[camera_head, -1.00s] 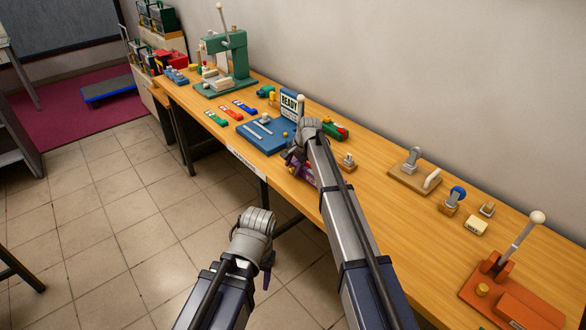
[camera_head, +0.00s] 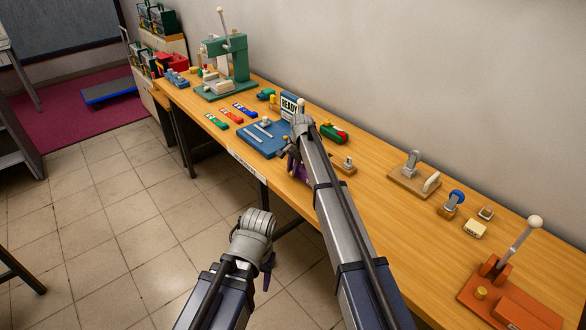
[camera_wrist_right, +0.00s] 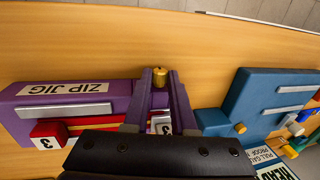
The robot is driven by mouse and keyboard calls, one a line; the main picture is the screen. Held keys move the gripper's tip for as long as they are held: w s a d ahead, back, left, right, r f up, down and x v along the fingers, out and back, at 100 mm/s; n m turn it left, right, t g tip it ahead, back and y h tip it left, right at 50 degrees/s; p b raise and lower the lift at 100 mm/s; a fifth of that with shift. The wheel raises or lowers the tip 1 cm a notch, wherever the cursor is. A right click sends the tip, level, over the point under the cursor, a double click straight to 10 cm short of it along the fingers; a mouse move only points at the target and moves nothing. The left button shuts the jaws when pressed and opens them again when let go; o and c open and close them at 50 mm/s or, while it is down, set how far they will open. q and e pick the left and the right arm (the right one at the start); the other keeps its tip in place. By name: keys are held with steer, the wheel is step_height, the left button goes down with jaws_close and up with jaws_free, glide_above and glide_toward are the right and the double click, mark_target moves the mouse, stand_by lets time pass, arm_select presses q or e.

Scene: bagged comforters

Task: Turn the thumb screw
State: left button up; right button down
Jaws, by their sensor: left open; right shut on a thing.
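In the right wrist view a small brass thumb screw (camera_wrist_right: 159,78) sits between the fingertips of my right gripper (camera_wrist_right: 160,88), which is shut on it. A purple zip jig (camera_wrist_right: 115,92) with a label, a grey metal strip and a red block (camera_wrist_right: 49,132) lies on the wooden bench just left of the fingers. The black gripper body hides part of the jig. In the head view my right arm reaches over the bench and mostly hides the jig and the screw. My left gripper (camera_head: 267,276) is open and empty over the floor, off the bench edge.
A blue jig (camera_head: 262,140) with a brass knob (camera_wrist_right: 240,128) lies beside the purple one. A READY sign (camera_head: 289,104) stands behind it. A green press (camera_head: 228,70) is farther away. An orange lever fixture (camera_head: 510,285) stands at the near right.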

steer(key=shift+w+a+g+h, duration=0.25)
steer(key=shift+w+g+h, duration=0.4)
steer(key=shift+g, duration=0.35)
steer(key=shift+s+g+h, duration=0.3)
steer(key=shift+g+h, duration=0.15)
steer(key=shift+g, duration=0.15)
steer(key=c, duration=0.7)
jaws_free()
steer(key=shift+c, duration=0.2)
steer(key=shift+r, duration=0.15)
step_height(320, 180, up, 8)
steer(key=p, duration=0.7)
steer(key=shift+w+a+f+p, duration=0.25)
steer(key=shift+w+a+p, duration=0.05)
steer(key=shift+w+p, duration=0.1)
